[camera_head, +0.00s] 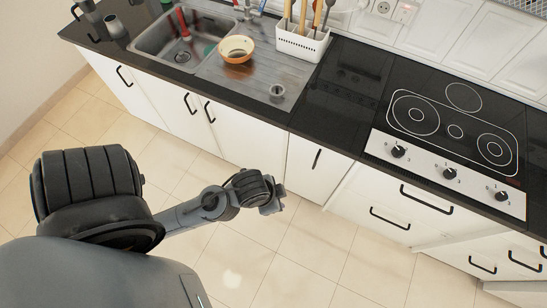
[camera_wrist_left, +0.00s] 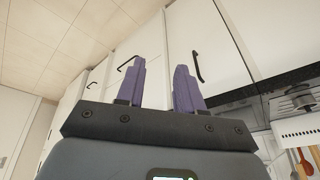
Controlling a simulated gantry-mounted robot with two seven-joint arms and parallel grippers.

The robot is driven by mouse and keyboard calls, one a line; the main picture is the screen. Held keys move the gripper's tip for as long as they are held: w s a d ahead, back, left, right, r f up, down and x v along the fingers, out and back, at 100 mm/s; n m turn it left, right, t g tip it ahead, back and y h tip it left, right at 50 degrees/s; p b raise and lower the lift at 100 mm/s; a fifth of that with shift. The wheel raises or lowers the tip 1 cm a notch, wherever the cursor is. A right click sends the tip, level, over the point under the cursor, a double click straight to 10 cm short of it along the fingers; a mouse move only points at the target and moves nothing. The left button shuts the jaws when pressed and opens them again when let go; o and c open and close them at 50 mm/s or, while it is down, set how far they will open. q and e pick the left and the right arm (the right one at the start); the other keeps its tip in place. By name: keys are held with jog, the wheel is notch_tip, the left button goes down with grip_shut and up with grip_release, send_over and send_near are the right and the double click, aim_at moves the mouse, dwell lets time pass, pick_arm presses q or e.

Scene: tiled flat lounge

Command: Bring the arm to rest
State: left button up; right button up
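My left arm comes in from the left in the head view and reaches out over the tiled floor. Its gripper (camera_head: 279,199) is in front of the white lower cabinets, below the counter edge, with nothing visibly held. In the left wrist view the two purple fingers of the left gripper (camera_wrist_left: 160,66) stand apart with nothing between them. That view is turned over, with the floor at the top. My right gripper is in neither view.
Black handles stick out from the cabinets (camera_head: 252,147). The floor (camera_head: 300,255) is clear.

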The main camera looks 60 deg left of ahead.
pick_arm(q)
jog(key=shift+s+d+r+n, duration=0.3)
jog(key=shift+s+r+n, duration=0.15)
jog(key=shift+s+n, duration=0.25)
jog(key=shift+w+r, duration=0.1)
